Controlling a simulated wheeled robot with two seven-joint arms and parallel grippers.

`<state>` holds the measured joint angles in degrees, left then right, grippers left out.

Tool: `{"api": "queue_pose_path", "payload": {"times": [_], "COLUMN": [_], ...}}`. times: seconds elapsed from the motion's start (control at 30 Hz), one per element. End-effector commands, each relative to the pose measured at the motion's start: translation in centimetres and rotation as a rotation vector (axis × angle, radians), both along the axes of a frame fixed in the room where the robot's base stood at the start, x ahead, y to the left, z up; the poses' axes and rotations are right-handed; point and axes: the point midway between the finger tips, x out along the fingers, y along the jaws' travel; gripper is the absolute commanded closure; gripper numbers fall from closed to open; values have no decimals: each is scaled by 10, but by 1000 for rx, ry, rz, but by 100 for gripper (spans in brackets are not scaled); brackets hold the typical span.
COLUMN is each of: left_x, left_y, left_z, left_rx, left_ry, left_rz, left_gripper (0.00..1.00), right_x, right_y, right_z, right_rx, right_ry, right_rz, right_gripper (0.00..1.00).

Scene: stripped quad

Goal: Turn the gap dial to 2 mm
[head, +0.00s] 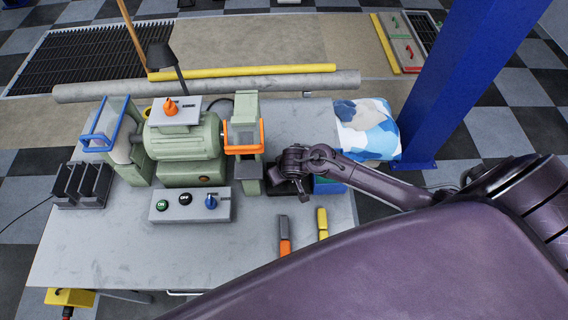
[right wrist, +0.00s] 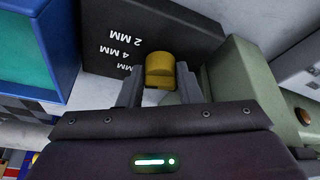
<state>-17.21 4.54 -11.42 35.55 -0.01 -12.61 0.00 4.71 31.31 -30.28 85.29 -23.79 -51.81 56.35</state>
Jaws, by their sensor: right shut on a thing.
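The gap dial (right wrist: 160,66) is a yellow knob on a dark block (right wrist: 108,30) in the right wrist view. White labels on the block read "2 MM" and "4 MM", with a third cut off behind my finger. My right gripper (right wrist: 160,88) is shut on the dial, one finger on each side. I cannot tell which label the dial points at. In the head view my right gripper (head: 291,182) is low at the right of the green bench grinder (head: 183,140), and it hides the dial. My left gripper is not in view.
An orange guard (head: 243,136) stands just left of my right gripper. A blue box (head: 328,186) is close on its right. A control box (head: 190,206) with ON, OFF and a blue knob sits in front of the grinder. Orange- and yellow-handled tools lie near the table's front edge.

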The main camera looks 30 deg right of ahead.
Motion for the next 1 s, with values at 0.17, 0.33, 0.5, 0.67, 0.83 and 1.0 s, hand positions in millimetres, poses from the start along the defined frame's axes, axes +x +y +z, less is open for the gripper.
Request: {"api": "queue_pose_path", "payload": {"times": [0.17, 0.33, 0.5, 0.67, 0.83, 1.0], "left_x": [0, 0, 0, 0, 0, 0], "left_y": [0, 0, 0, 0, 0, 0], "left_z": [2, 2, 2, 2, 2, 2], "left_rx": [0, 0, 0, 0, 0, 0], "left_ry": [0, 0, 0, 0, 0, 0], "left_rz": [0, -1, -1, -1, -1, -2], "left_gripper": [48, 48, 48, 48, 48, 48], "right_x": [0, 1, 1, 1, 1, 0], "right_y": [1, 1, 1, 1, 0, 1], "right_z": [0, 0, 0, 0, 0, 1], "right_rx": [1, 0, 0, 1, 0, 1], "right_ry": [-1, -1, -2, -2, -2, -1], "right_rz": [-23, -27, -27, -26, -27, -27], "right_gripper": [92, 92, 92, 54, 48, 48]}}
